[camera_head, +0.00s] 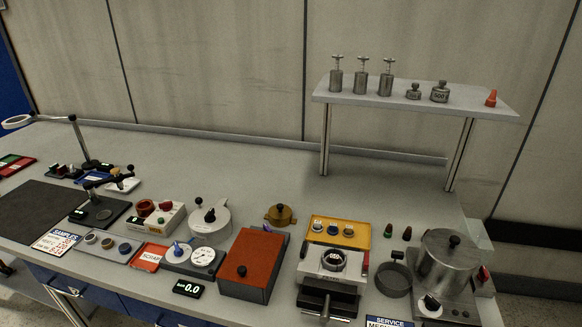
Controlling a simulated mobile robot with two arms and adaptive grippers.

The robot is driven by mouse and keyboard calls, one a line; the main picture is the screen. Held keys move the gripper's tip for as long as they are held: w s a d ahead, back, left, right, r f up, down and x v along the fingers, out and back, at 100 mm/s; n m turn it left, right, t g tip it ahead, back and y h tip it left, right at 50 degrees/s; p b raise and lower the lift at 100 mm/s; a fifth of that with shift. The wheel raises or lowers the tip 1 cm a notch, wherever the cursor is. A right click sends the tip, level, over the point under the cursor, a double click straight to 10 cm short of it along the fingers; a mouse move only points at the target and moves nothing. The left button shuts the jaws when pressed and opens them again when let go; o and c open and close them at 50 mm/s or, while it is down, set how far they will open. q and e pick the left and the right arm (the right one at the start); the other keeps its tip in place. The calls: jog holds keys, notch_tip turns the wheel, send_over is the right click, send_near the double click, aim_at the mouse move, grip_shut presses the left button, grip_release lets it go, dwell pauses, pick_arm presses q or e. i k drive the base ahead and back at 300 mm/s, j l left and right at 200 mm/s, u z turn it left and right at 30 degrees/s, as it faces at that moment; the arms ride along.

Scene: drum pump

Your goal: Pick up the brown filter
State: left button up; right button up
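I cannot tell for sure which thing is the brown filter. A yellow tray (363,243) at the centre right holds a row of small round pieces, and its right piece (348,231) looks brownish. A brown-gold round body with a knob (279,214) stands on the bench left of the yellow tray. Neither of my grippers can be made out.
An orange-topped box (252,254), a vise-like device (331,268) and a metal pot (448,258) stand along the front of the bench. A raised shelf (409,99) with metal weights stands at the back right. The back middle of the bench is clear.

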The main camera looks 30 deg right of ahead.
aim_at(333, 259)
jog(key=z, duration=1.3)
jog(key=k+j+z, duration=0.1)
jog(key=z, duration=0.25)
jog(key=k+j+z, duration=0.15)
jog(key=z, duration=0.15)
jog(key=j, duration=0.15)
